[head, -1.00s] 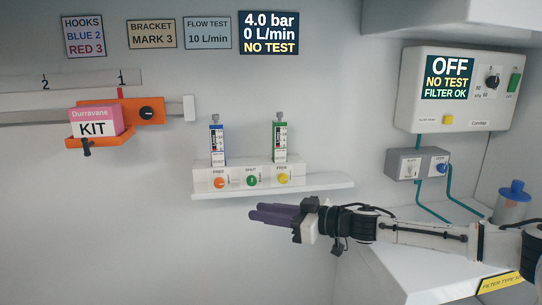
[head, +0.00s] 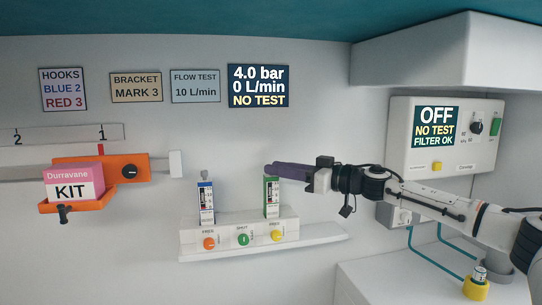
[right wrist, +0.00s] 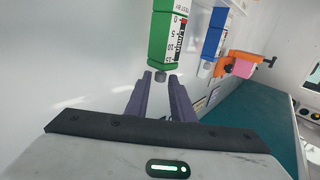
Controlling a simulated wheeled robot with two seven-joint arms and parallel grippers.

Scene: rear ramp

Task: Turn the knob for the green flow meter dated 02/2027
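The green flow meter (head: 271,198) stands upright at the right of a white block on a wall shelf. Its green body and scale also show in the right wrist view (right wrist: 165,38). Its grey top knob (right wrist: 160,75) is at the fingertips there and is hidden by the fingers in the head view. The date label is too small to read. My right gripper (head: 268,170) comes in from the right at the meter's top. In the right wrist view its purple fingers are apart, one on each side of the knob; contact cannot be told. My left gripper is not in view.
A blue flow meter (head: 206,203) stands just left of the green one. Orange, green and yellow knobs (head: 243,240) sit on the white block (head: 188,238). An orange bracket (head: 113,169) holds a pink kit at left. A control box (head: 400,150) is at right.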

